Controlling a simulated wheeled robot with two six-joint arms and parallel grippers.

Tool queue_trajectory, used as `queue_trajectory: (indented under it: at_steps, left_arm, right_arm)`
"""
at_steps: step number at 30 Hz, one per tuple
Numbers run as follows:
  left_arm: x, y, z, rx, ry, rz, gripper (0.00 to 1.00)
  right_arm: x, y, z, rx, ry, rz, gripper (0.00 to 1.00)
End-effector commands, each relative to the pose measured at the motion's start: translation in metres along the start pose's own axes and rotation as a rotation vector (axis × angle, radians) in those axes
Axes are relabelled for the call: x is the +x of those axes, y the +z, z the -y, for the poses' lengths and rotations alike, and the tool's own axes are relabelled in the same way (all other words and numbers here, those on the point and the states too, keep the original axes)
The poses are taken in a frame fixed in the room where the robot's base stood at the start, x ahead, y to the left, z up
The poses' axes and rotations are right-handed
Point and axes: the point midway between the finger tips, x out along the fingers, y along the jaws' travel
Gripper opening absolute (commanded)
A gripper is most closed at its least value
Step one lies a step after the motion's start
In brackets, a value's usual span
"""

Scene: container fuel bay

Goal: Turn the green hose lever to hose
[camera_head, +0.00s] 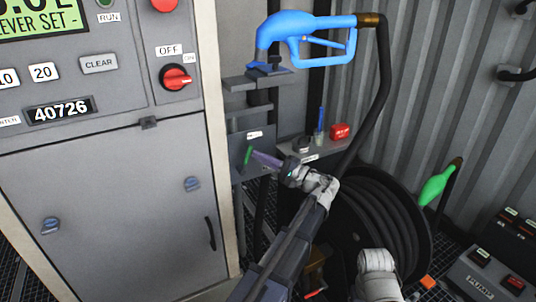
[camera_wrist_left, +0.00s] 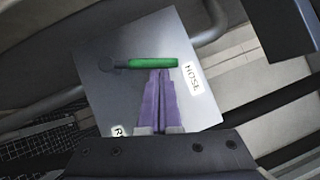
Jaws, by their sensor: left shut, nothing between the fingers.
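The green hose lever (camera_head: 247,155) is on a grey plate to the right of the pump cabinet. In the left wrist view the lever (camera_wrist_left: 152,63) lies roughly level, its pivot at the left and its free end beside the top of the HOSE label (camera_wrist_left: 192,78). A second label (camera_wrist_left: 118,130), starting with R, is partly hidden. My left gripper (camera_wrist_left: 160,74) has its purple fingers shut and empty, with the tips at the lever's lower edge; touching or just apart, I cannot tell. It also shows in the head view (camera_head: 258,156). My right gripper is not in view.
A blue nozzle (camera_head: 300,35) hangs above the lever plate. A small shelf (camera_head: 325,150) with a red box (camera_head: 340,131) is just right of my left gripper. A black hose reel (camera_head: 390,225) and a green nozzle (camera_head: 437,186) stand to the right.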

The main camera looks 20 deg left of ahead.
Motion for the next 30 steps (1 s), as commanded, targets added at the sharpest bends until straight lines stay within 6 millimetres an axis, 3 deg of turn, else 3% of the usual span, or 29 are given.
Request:
queue_trajectory:
  at_steps: [12, 30]
  left_arm:
    - [0.009, 0.013, 0.009, -0.155, 0.105, 0.002, 0.0]
    - [0.014, 0.02, 0.008, -0.172, 0.115, 0.001, 0.0]
  right_arm:
    - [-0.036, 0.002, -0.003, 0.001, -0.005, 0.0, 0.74]
    - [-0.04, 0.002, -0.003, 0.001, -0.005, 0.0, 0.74]
